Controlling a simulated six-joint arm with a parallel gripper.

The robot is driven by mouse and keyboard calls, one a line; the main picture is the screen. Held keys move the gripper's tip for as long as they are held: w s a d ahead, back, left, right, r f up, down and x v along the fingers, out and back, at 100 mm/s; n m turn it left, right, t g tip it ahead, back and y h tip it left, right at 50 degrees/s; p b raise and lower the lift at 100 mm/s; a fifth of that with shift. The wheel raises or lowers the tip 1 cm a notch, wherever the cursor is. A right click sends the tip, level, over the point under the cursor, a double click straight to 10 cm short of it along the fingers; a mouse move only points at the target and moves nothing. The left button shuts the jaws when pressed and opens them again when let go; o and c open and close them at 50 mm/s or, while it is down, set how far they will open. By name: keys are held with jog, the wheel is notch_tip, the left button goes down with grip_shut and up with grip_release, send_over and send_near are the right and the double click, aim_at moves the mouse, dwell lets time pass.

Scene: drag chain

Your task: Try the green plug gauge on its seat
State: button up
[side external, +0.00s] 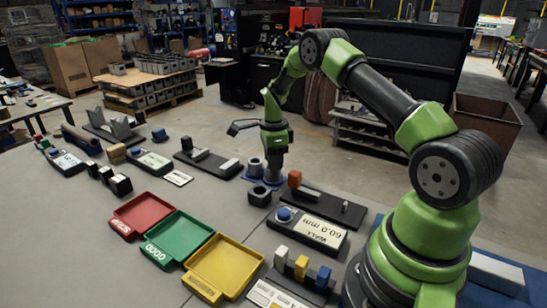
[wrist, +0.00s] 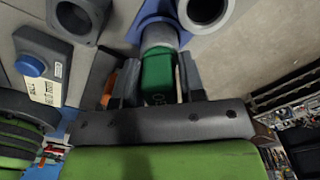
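The green plug gauge (wrist: 158,76) is upright between the fingers of my gripper (wrist: 158,88) in the wrist view, with a finger close against each side. Its grey end (wrist: 158,36) points down at a blue base (wrist: 150,13), its seat. In the side view my gripper (side external: 274,152) is low over the blue base (side external: 277,183), with the grey end between them. I cannot tell whether the end rests on the base or sits in it. The green part is hard to tell from my green wrist there.
A grey hollow cylinder (side external: 255,167) and a dark block with a hole (side external: 259,196) stand close by. A labelled block with a blue button (side external: 306,232) and an orange-topped fixture (side external: 319,197) are to the right. Red (side external: 144,215), green (side external: 178,240) and yellow (side external: 224,267) trays lie in front.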

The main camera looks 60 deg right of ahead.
jog(key=c, duration=0.5)
jog(key=shift+r, duration=3)
jog(key=shift+w+r, duration=0.55)
jog(key=shift+w, duration=0.45)
jog(key=shift+w+r, duration=0.5)
jog(key=shift+w, duration=0.5)
jog(key=shift+w+r, duration=0.55)
jog(key=shift+w, duration=0.45)
